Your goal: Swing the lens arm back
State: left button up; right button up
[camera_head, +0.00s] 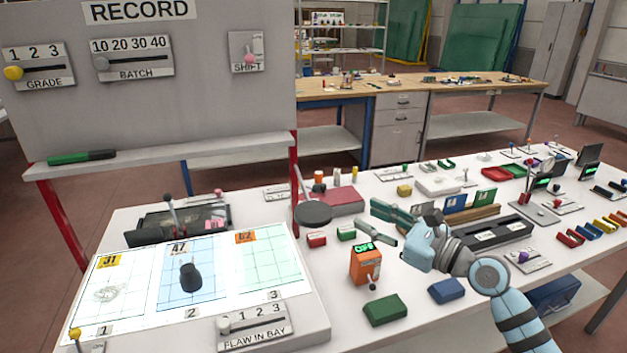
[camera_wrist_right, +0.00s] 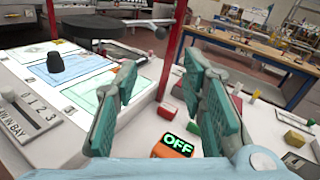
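A dark round disc (camera_head: 313,213), which looks like the head of the lens arm, sits past the back right corner of the lit panel (camera_head: 327,318). A thin grey bar (camera_head: 302,185) rises from it; I cannot tell how they join. The disc also shows at the top left of the right wrist view (camera_wrist_right: 98,27), with a dark ball knob (camera_wrist_right: 161,32) to its right. My right gripper (camera_head: 366,212) is open and empty, its fingers pointing left toward the disc but apart from it. In its wrist view, the gap between the fingertips (camera_wrist_right: 160,62) is clear. My left gripper is not in view.
A red post (camera_head: 296,185) of the RECORD board stands by the disc. An orange box (camera_head: 364,268) reading OFF stands below my right gripper. A black knob (camera_head: 190,278) stands on the panel's middle bay. Red and green blocks lie nearby.

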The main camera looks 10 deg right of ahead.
aim_at(319, 190)
jog(key=b+x, duration=0.1)
jog(key=x, duration=1.3)
jog(key=shift+w+r, duration=0.15)
jog(key=shift+w, duration=0.1)
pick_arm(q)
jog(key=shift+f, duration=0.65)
pick_arm(e)
jog(key=shift+a+r, duration=0.1)
jog(key=c, duration=0.5)
grip_shut()
jog(key=shift+r, duration=0.1)
